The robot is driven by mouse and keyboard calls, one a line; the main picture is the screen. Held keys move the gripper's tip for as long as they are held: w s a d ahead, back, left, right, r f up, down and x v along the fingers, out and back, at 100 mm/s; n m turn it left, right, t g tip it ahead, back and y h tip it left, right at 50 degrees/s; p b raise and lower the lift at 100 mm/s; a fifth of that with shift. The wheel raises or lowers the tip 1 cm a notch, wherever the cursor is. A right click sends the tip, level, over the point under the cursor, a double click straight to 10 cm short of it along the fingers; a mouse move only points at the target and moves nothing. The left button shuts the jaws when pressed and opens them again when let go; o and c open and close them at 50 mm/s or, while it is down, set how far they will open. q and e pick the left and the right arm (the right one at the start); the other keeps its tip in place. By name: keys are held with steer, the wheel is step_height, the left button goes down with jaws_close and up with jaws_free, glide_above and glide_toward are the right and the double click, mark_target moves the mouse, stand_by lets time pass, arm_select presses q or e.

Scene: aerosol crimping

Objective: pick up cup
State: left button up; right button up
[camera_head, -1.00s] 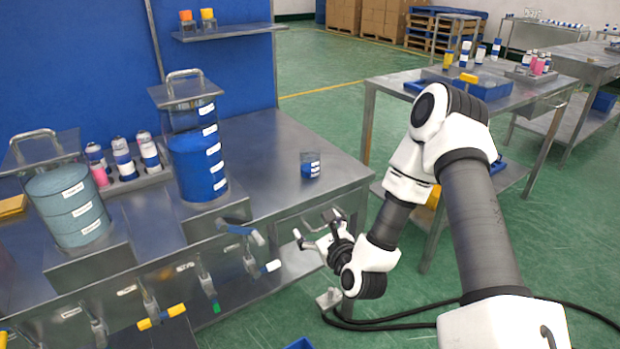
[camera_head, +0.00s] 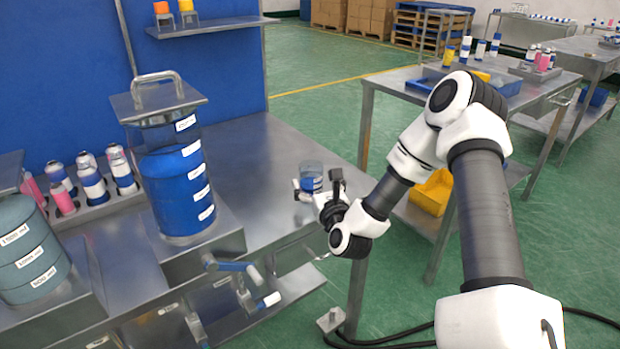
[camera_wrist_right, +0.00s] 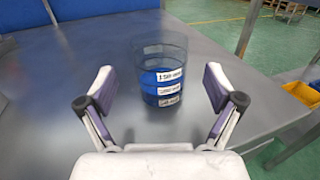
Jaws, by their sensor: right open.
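The cup (camera_head: 311,172) is a small clear beaker with blue inside and white labels. It stands upright on the metal table near its right end. In the right wrist view the cup (camera_wrist_right: 160,72) is ahead, centred between the fingers and beyond their tips. My right gripper (camera_head: 318,187) is open and empty at the table's edge, just in front of the cup. It also shows open in the right wrist view (camera_wrist_right: 158,90), with a finger on each side. In the head view it partly hides the cup's lower part. My left gripper is not in view.
A tall blue-filled tank (camera_head: 176,180) with a handled lid stands left of the cup, a grey-green tank (camera_head: 27,250) further left. Several spray cans (camera_head: 91,180) sit in a rack behind. Valves (camera_head: 243,285) jut from the front. The metal tabletop (camera_head: 255,150) around the cup is clear.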

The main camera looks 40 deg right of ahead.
mark_target(308, 170)
steer(key=x, duration=0.4)
steer(key=shift+w+d+f, duration=0.1)
steer(key=shift+w+f, duration=0.05)
steer(key=shift+f, duration=0.05)
steer(key=shift+r, duration=0.1)
steer(key=c, duration=1.3)
